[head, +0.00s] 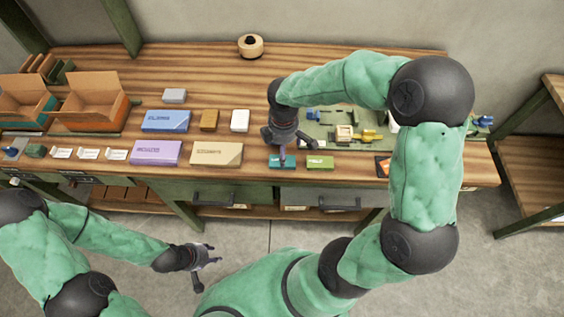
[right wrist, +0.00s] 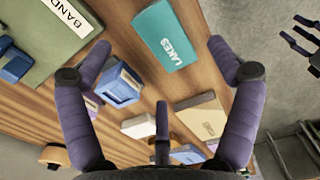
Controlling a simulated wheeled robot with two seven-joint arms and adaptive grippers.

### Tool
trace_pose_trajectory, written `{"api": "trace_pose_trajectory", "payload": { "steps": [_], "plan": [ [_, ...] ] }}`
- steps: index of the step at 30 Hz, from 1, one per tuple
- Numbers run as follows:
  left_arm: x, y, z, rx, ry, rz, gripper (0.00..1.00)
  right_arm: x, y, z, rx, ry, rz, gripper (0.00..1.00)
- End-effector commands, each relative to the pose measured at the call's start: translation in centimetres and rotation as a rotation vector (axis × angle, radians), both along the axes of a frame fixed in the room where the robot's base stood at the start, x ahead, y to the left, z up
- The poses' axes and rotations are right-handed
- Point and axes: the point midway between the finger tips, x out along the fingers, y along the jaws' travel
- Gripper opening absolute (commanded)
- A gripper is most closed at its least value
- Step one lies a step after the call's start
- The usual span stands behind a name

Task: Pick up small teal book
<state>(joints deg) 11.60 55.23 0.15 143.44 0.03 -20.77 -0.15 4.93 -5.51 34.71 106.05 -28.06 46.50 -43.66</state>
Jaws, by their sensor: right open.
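The small teal book (head: 283,161) lies flat near the table's front edge, just below my right gripper (head: 283,146). In the right wrist view the teal book (right wrist: 166,36) shows the white word "LAKES" and lies beyond the fingertips, between the two outer fingers. My right gripper (right wrist: 160,62) is open and empty, and no finger is seen gripping the book. In the head view its fingers cover part of the book's upper edge. My left gripper (head: 203,257) is open and empty, low over the floor in front of the table.
A green book (head: 320,162) lies just right of the teal one. A cream box (head: 216,154), a purple box (head: 156,153) and a blue box (head: 166,121) lie to the left. A green mat (head: 318,130) with small parts is behind. Drawers (head: 228,193) are below the edge.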

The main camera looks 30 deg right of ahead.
Motion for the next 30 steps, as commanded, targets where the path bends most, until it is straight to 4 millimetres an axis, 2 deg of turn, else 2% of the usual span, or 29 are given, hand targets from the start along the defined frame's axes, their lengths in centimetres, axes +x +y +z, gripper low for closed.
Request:
{"api": "trace_pose_trajectory", "payload": {
  "steps": [5,12,20,23,27,30],
  "plan": [
    [0.0,0.0,-0.6,0.000,-0.001,0.000,0.40,0.0,0.1,-1.5,0.000,0.004,0.000,0.91],
    [0.0,0.0,-1.9,0.000,-0.001,0.000,0.40,0.2,0.2,-4.8,0.000,0.002,-0.001,0.91],
    [0.0,0.0,-1.8,0.000,-0.001,0.000,0.40,0.2,0.2,-5.1,-0.001,0.001,-0.001,0.91],
    [0.0,0.0,-1.8,0.000,-0.001,0.000,0.40,0.2,0.2,-5.1,-0.001,0.001,-0.001,0.68],
    [0.0,0.0,-1.8,0.000,-0.001,0.000,0.40,0.2,0.2,-5.1,-0.001,0.001,-0.001,0.30],
    [0.0,0.0,-1.8,0.000,-0.001,0.000,0.40,0.2,0.2,-5.1,0.000,0.001,-0.001,0.30]
  ]
}}
